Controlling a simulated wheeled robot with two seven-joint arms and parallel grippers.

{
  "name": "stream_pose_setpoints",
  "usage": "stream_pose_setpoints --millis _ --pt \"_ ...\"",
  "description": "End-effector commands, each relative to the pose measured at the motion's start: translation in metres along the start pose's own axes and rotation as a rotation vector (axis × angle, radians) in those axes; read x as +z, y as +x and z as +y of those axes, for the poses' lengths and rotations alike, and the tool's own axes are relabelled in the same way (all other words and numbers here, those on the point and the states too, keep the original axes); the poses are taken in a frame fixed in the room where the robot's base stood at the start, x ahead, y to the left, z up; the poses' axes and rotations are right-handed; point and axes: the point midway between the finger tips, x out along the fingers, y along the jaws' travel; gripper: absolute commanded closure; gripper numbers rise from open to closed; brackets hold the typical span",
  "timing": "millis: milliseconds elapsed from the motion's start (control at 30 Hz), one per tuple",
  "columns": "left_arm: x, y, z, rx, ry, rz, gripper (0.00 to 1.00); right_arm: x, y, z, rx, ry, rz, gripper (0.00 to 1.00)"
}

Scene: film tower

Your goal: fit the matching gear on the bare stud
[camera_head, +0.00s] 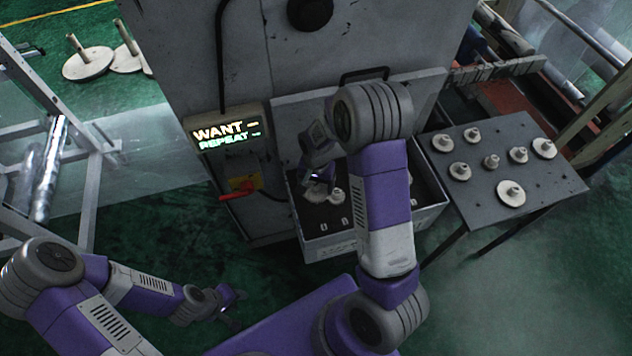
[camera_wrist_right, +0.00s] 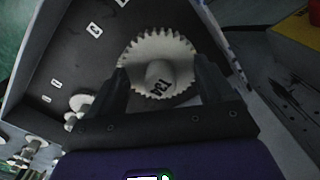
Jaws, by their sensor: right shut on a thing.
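My right gripper (camera_wrist_right: 160,85) is shut on the hub of a pale toothed gear (camera_wrist_right: 150,47); the hub carries dark characters, too blurred to read surely. In the head view this gripper (camera_head: 320,178) reaches down into an open grey bin (camera_head: 330,243) at the machine's front, its fingers partly hidden by my arm. Another small pale gear (camera_head: 337,196) stands in the bin beside it and also shows in the wrist view (camera_wrist_right: 82,104). I cannot make out a bare stud. My left gripper (camera_head: 232,305) is open and empty, low over the floor.
A grey table (camera_head: 460,205) at right holds several pale hubbed gears (camera_head: 511,193). A lit sign (camera_head: 226,133) reads "WANT –" and "REPEAT ~". Below it is a red-handled switch (camera_head: 240,195). Large pale discs (camera_head: 88,64) lie at the back left. Small white labels (camera_wrist_right: 95,30) mark the bin floor.

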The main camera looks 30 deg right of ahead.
Motion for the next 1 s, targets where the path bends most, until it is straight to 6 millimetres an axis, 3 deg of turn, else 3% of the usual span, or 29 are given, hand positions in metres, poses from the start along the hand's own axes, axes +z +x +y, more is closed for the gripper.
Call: stream_pose_setpoints --millis 100,500,1000 --pt "-0.001 0.014 -0.005 0.0 0.0 0.0 0.62 0.0 0.019 0.0 0.0 0.0 -0.001 0.52" --pt "-0.002 0.045 -0.017 0.0 0.0 0.0 0.62 0.0 0.061 0.0 0.0 -0.002 0.0 0.52" --pt "-0.002 0.047 -0.017 0.0 0.0 0.0 0.62 0.001 0.065 0.0 0.0 -0.003 0.0 0.52"
